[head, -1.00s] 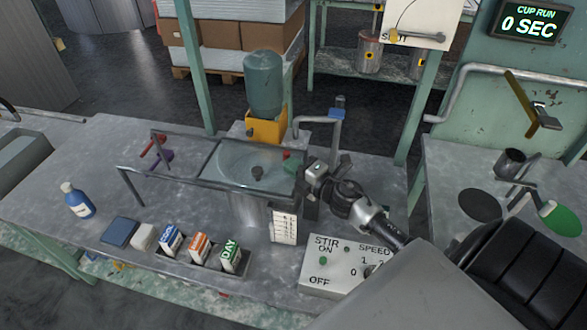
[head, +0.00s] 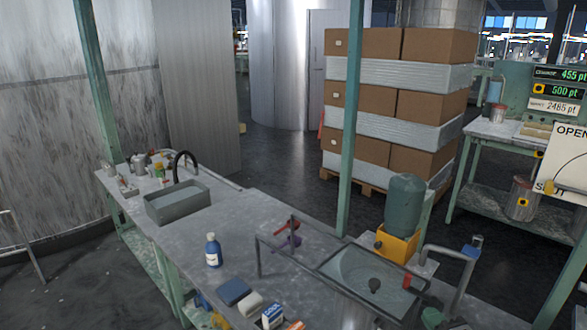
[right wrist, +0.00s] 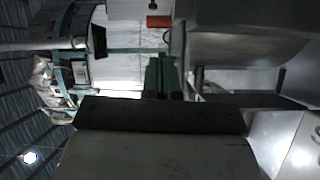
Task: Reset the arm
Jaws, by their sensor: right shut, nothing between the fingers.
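My right gripper (right wrist: 162,76) shows in the right wrist view with its fingers together and nothing between them. Most of my right arm is out of the head view. My left gripper is in neither view.
The grey bench (head: 215,277) carries a blue bottle (head: 213,250), a blue block (head: 233,291), a metal frame (head: 258,258) and a green jug on a yellow base (head: 397,243). A sink (head: 178,204) is farther left. Stacked boxes (head: 380,90) stand behind.

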